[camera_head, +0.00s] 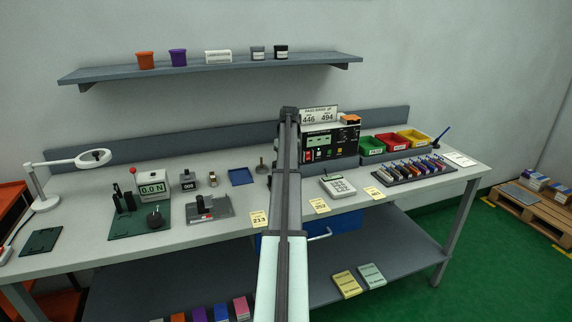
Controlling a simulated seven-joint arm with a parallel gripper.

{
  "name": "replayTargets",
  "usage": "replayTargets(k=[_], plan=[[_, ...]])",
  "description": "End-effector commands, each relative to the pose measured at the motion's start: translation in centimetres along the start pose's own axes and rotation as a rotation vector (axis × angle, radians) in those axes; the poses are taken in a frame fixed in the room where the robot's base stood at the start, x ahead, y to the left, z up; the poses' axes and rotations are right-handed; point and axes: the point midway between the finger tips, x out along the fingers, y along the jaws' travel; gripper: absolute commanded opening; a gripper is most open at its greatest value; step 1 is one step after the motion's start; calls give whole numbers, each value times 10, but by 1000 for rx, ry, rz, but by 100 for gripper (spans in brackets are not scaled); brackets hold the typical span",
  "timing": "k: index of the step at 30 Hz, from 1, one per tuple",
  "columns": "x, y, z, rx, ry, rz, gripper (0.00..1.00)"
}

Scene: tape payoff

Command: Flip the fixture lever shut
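On the left of the bench, a dark green base plate (124,228) carries a gauge reading 0.0 N (152,190), black upright parts (124,200) and a black round knob (155,219). A thin stalk with a red ball (133,170) rises beside the gauge. To its right is a grey fixture (220,205) with a dark upright part and a small red piece (208,205). Which part is the fixture lever, and its position, I cannot tell at this size. My arm reaches up the middle of the picture, right of both fixtures and apart from them in the picture; its gripper fingers cannot be made out.
A magnifier lamp (91,158) stands at the left. A blue tray (241,177) lies behind the grey fixture. A control unit (336,140), colored bins (389,141), a keypad device (338,187) and a rack (413,170) are on the right. A shelf (215,68) hangs above.

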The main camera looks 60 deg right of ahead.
Motion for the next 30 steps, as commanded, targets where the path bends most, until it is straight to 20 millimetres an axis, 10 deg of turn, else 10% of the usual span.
replayTargets(k=[14, 30], plan=[[0, 0, 0, 0, 0, 0, 0], [-1, -1, 3, -2, 27, 5, 0]])
